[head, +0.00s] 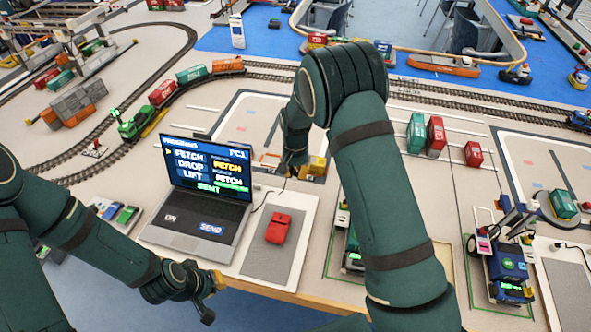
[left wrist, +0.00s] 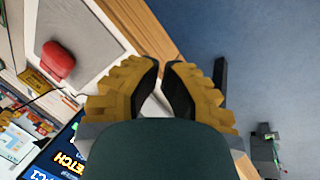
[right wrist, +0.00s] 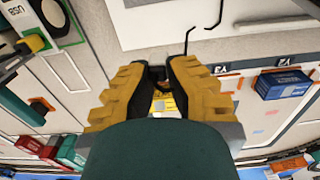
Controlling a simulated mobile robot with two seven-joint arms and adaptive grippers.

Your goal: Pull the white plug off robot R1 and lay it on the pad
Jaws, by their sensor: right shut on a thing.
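A grey pad (head: 265,264) lies right of the laptop. My left gripper (head: 205,294) is near the table's front edge; its fingertips (left wrist: 164,64) nearly meet, empty. I cannot make out R1.
A red object (head: 278,228) sits on the upper part of the grey pad; the front part is bare. The open laptop (head: 204,185) stands to its left. A blue robot (head: 508,266) stands at right. Tracks and containers fill the back.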

